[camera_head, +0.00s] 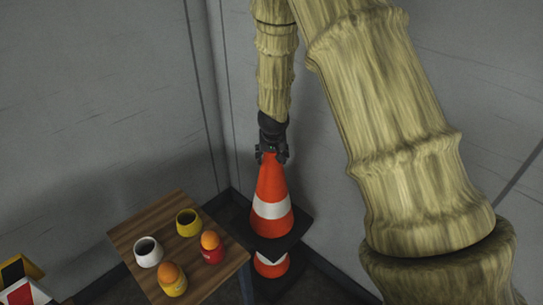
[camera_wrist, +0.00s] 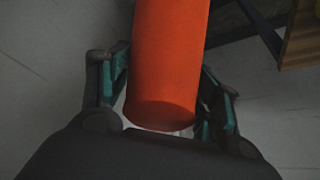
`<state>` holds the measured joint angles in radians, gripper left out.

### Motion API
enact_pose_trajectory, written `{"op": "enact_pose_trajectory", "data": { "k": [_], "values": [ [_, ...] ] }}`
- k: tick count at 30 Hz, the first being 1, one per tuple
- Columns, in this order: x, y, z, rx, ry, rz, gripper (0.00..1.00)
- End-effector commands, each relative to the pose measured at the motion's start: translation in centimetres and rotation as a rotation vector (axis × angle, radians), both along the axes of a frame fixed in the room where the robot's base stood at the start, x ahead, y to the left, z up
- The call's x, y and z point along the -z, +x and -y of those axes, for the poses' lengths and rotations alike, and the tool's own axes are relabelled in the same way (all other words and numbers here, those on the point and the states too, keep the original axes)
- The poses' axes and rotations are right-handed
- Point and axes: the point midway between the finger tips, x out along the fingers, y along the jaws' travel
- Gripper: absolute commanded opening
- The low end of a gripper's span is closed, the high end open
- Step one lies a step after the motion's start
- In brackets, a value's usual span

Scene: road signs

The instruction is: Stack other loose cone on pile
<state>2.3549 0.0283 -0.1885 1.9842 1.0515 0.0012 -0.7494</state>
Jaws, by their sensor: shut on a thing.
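My gripper (camera_head: 272,155) is shut on the top of an orange cone (camera_head: 270,188) with a white band and a dark square base. The held cone is upright. In the wrist view its orange tip (camera_wrist: 168,60) lies between the two fingers. Directly below it, a second orange and white cone (camera_head: 270,269) shows under the dark base. The top of the lower cone is hidden by the upper one. I cannot tell whether the upper cone rests on it or hangs just above it.
A wooden table (camera_head: 135,227) stands left of the cones, close to them. It bears a white cup (camera_head: 148,252), a dark-mouthed yellow cup (camera_head: 188,224), and red (camera_head: 213,256) and yellow (camera_head: 173,288) cups topped with orange balls. Grey walls stand close behind. Signs (camera_head: 20,290) lie at lower left.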

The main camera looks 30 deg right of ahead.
Motion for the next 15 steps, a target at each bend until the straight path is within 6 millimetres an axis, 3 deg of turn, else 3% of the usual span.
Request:
{"op": "enact_pose_trajectory", "data": {
  "k": [15],
  "values": [
    [3.1, 0.1, 0.0, 0.0, -0.001, 0.002, 0.0]
  ]
}}
